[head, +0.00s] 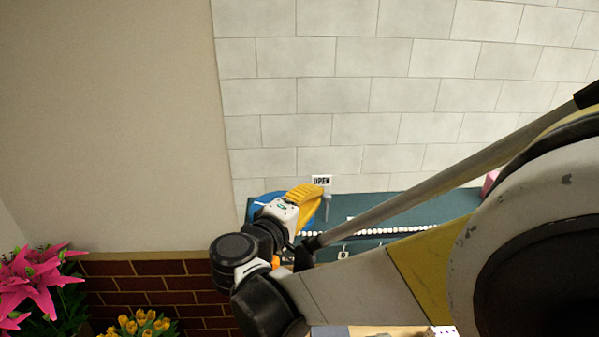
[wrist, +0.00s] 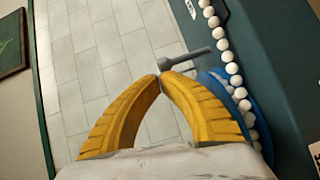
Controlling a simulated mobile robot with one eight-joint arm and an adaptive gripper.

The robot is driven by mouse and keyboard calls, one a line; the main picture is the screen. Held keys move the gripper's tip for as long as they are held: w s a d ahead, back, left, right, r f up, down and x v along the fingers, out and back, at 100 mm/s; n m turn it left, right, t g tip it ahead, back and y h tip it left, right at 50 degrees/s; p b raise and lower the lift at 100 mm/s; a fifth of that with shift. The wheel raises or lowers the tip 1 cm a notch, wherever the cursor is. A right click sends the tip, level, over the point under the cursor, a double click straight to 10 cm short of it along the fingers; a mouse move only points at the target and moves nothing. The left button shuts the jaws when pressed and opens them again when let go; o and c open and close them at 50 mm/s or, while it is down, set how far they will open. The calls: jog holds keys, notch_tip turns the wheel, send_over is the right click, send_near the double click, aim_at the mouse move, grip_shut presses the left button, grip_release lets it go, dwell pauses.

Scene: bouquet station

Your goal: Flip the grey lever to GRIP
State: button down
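The grey lever (wrist: 187,58) is a thin rod with a thicker knob-like end, seen just beyond my fingertips in the wrist view.
A teal panel (head: 400,205) carries a row of white beads (wrist: 232,68). A blue round part (wrist: 214,80) lies close behind my right finger. A grey tiled wall (head: 350,95) stands behind. Pink lilies (head: 35,280) and yellow tulips (head: 145,325) are at the lower left.

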jog(key=shift+d+r+m+g+y+p, duration=0.3)
jog(key=shift+d+m+y+p, duration=0.1)
jog(key=shift+d+m+p, duration=0.2)
jog(key=shift+d+r+m+g+y+p, duration=0.1)
jog(key=shift+d+m+g+y+p, duration=0.2)
jog(key=shift+d+m+y+p, duration=0.4)
jog(key=shift+d+m+g+y+p, duration=0.4)
jog(key=shift+d+m+y+p, duration=0.25)
jog(key=shift+d+p, duration=0.3)
jog(key=shift+f, duration=0.25)
jog(key=shift+a, duration=0.2)
jog(key=shift+a+f+b, duration=0.35)
jog(key=shift+a+b, duration=0.15)
jog(key=shift+a, duration=0.15)
jog(key=shift+r, duration=0.1)
